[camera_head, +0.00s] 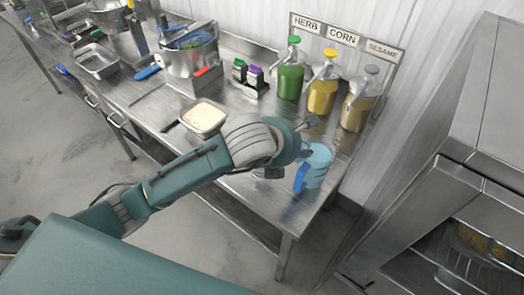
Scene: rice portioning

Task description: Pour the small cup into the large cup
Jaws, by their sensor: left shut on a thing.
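A light-blue cup (319,164) with a darker blue handle (301,178) is at the front right end of the steel table. My left gripper (308,138) reaches in from the left and is at the rim of this cup. It appears shut on the blue cup, but my wrist hides much of the grip. I see only one cup clearly. I cannot tell whether it is the small or the large one, nor what is inside. My right gripper is not in view.
A pan of pale grains (203,118) sits left of my wrist. Green (291,75), yellow (323,89) and tan (359,102) pump bottles stand behind under HERB, CORN and SESAME signs. A large steel pot (190,59) is further left. A steel cabinet (470,100) stands at right.

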